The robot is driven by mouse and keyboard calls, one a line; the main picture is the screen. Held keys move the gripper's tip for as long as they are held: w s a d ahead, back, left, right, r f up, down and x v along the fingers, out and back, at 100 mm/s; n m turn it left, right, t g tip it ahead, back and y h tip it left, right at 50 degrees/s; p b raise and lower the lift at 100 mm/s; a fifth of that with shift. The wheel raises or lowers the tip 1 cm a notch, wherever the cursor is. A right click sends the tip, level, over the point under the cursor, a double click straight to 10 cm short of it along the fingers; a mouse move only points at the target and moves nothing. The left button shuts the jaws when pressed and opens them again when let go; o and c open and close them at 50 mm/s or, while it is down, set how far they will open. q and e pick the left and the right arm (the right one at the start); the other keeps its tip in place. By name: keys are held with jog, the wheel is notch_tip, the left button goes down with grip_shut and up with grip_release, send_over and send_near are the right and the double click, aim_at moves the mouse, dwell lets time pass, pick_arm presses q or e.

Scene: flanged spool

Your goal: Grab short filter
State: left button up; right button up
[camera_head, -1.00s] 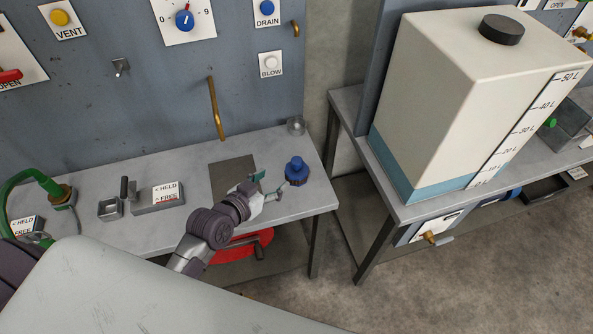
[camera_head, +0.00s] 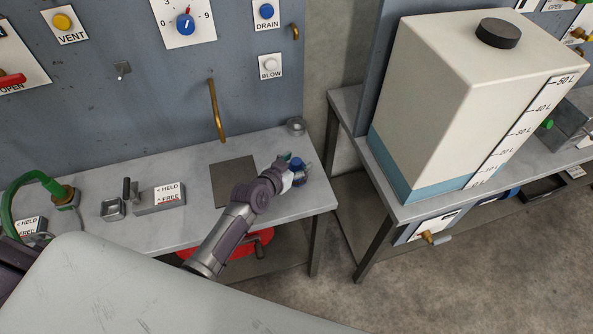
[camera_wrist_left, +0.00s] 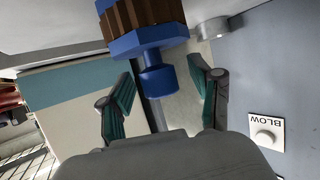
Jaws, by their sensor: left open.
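The short filter (camera_head: 297,164) is a small blue piece standing on the right end of the grey bench, partly hidden by my left gripper (camera_head: 297,173). In the left wrist view the filter (camera_wrist_left: 158,80) shows a blue knob, a wider blue flange and a brown ribbed body. My left gripper (camera_wrist_left: 160,97) is open there, its two teal-padded fingers on either side of the knob, with gaps visible between the pads and the knob. My right gripper is not in view.
A small metal cup (camera_head: 295,126) stands behind the filter at the bench's back edge. A large white tank (camera_head: 440,100) stands on the right-hand table.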

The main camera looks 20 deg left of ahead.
pick_arm(q)
jog(key=shift+c, duration=0.2)
grip_shut()
jog(key=shift+r, duration=0.1)
